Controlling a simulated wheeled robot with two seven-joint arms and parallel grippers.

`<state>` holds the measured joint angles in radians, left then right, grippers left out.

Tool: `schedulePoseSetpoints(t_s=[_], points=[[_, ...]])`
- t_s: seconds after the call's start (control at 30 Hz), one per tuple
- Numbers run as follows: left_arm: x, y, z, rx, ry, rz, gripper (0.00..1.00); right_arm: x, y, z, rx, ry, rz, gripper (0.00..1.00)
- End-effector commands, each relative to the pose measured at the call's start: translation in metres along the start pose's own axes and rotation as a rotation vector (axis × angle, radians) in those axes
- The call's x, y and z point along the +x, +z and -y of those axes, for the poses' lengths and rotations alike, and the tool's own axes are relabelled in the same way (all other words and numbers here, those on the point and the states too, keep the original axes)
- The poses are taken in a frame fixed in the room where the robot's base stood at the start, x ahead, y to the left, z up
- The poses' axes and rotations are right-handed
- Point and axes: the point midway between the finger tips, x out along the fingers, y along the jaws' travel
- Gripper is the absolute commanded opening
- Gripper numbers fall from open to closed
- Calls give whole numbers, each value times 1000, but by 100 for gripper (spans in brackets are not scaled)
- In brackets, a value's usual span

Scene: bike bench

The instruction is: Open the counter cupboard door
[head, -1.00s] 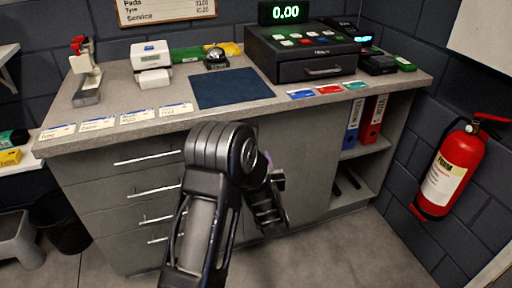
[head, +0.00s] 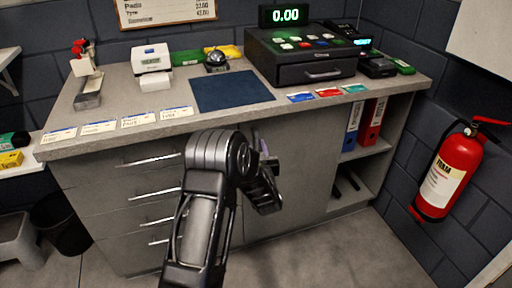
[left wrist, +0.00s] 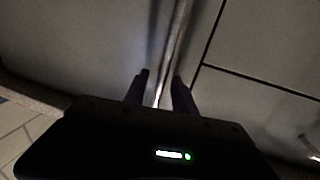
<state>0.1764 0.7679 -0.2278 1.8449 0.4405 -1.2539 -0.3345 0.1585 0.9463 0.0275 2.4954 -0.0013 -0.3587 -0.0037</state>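The counter cupboard door (head: 308,165) is the plain grey panel between the drawers and the open shelves. It looks shut. My left gripper (head: 264,160) is in front of the door's left side in the head view, partly hidden by my own arm. In the left wrist view, its two dark fingers (left wrist: 161,80) are apart, and an upright metal handle bar (left wrist: 175,40) passes between them. I see a gap beside the bar, and cannot tell if either finger touches it. My right gripper is in neither view.
Drawers with bar handles (head: 152,160) are left of the door. Open shelves with binders (head: 371,122) are right of it. The counter (head: 120,90) above carries a till (head: 300,58) and blue mat (head: 232,90). A fire extinguisher (head: 450,170) hangs at right. Floor in front is clear.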

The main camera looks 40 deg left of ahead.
Motion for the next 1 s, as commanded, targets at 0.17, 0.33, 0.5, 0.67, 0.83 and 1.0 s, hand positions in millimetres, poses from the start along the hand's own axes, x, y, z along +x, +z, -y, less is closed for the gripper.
schedulePoseSetpoints(t_s=[0.17,0.33,0.5,0.67,0.83,1.0], points=[[0,0,0,0,0,0,23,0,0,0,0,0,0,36],[0,0,0,0,0,0,9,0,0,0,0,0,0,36],[0,0,0,0,0,0,0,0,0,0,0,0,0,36],[0,0,0,0,0,0,0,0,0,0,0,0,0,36],[0,0,0,0,-1,0,0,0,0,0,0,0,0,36],[0,0,0,0,-1,0,0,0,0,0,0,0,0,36]])
